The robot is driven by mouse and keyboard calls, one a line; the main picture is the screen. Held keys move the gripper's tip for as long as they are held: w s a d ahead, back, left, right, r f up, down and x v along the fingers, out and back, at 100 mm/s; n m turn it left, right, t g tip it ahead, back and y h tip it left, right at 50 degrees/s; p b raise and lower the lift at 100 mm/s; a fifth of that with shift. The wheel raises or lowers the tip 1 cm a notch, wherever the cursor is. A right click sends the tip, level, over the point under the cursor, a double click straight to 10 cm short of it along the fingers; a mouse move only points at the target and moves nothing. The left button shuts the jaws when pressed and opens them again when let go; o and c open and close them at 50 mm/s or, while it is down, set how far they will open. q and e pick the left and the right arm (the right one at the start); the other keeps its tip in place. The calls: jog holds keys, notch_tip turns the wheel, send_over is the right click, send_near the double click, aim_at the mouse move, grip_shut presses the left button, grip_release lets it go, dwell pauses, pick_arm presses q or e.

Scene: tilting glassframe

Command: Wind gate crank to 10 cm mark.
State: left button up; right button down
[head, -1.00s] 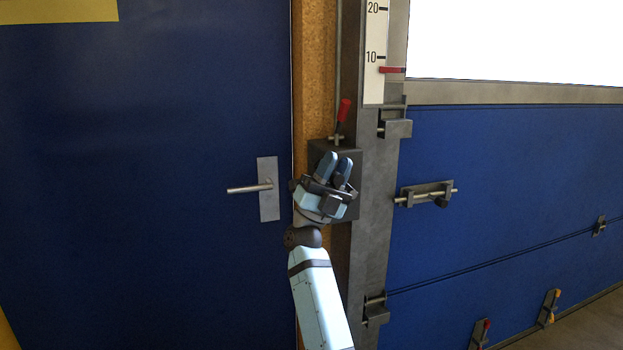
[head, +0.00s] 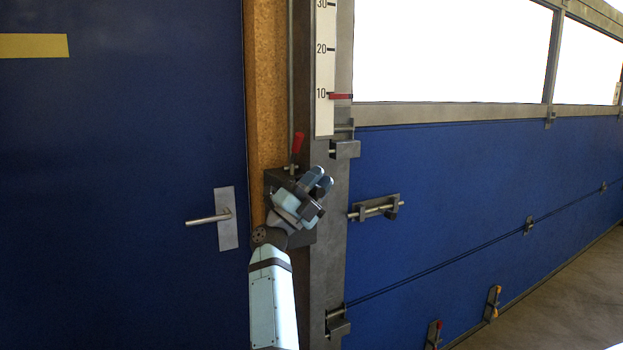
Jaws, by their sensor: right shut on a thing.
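The crank's dark gearbox (head: 275,180) is fixed on the grey post between the blue door and the blue gate (head: 440,200). My right gripper (head: 317,181) is in front of this box, shut on the crank's handle; the gripper hides the handle and most of the crank. Above, a white scale (head: 325,70) with marks 10, 20 and 30 runs up the post. A red pointer (head: 341,96) stands at the 10 mark or very slightly below it. My left gripper is not in view.
A red-handled lever (head: 297,143) stands just above the gearbox. A door handle (head: 210,218) is left of my arm. A sliding bolt (head: 376,207) is on the gate at right. Latches with red (head: 434,333) and yellow (head: 494,302) grips sit low on the gate.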

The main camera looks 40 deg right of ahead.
jog(key=shift+s+d+f, duration=0.15)
jog(key=shift+d+f, duration=0.15)
jog(key=shift+f, duration=0.25)
jog(key=c, duration=1.4)
grip_release()
jog(key=o, duration=0.4)
jog(key=shift+d, duration=0.15)
jog(key=shift+c, duration=0.2)
jog(key=shift+o, duration=0.5)
jog(key=shift+s+d, duration=0.1)
jog(key=shift+d, duration=0.1)
jog(key=shift+a+r, duration=0.1)
